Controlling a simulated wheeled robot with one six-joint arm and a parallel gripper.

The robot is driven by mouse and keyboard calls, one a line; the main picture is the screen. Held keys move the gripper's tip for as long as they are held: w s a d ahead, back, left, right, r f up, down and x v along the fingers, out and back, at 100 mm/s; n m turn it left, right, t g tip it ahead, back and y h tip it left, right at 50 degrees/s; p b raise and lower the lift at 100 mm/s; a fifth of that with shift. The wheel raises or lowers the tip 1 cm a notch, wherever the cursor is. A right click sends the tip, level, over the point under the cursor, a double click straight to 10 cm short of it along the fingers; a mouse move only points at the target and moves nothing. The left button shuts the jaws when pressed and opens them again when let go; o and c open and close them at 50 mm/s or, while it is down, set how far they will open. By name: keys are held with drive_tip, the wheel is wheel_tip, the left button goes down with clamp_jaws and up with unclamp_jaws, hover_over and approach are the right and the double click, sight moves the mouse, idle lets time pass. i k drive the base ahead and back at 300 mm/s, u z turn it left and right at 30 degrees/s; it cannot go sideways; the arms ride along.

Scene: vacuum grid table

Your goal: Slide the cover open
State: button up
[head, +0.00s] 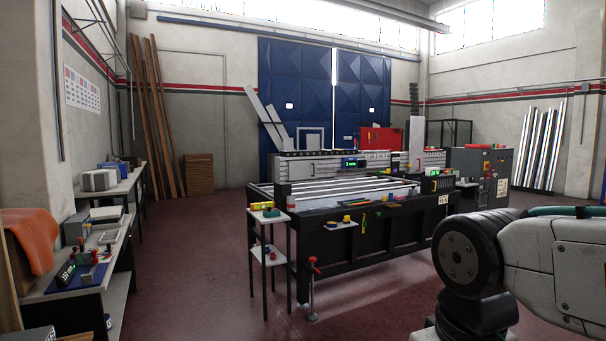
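The vacuum grid table (375,248) stands in the middle of the room, a dark body with pale parallel bars across its top. A long grey unit (310,167) with a small green display lies along its far side. I cannot tell which part is the cover or whether it is open; at this distance the details are too small. My arm shows at the lower right, in front of the table's right end. My gripper is outside the view.
A small two-tier stand (268,217) and a red-topped post (313,290) stand at the table's near left. A cluttered bench (115,275) lines the left wall. A grey control cabinet (489,172) stands behind right. The red floor (200,270) between bench and table is clear.

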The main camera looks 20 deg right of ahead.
sight(297, 169)
drive_tip(key=z, duration=0.3)
drive_tip(key=i, duration=1.85)
drive_tip(key=z, duration=0.35)
drive_tip(key=i, duration=2.3)
drive_tip(key=u, duration=0.35)
drive_tip(key=i, duration=1.6)
drive_tip(key=u, duration=0.3)
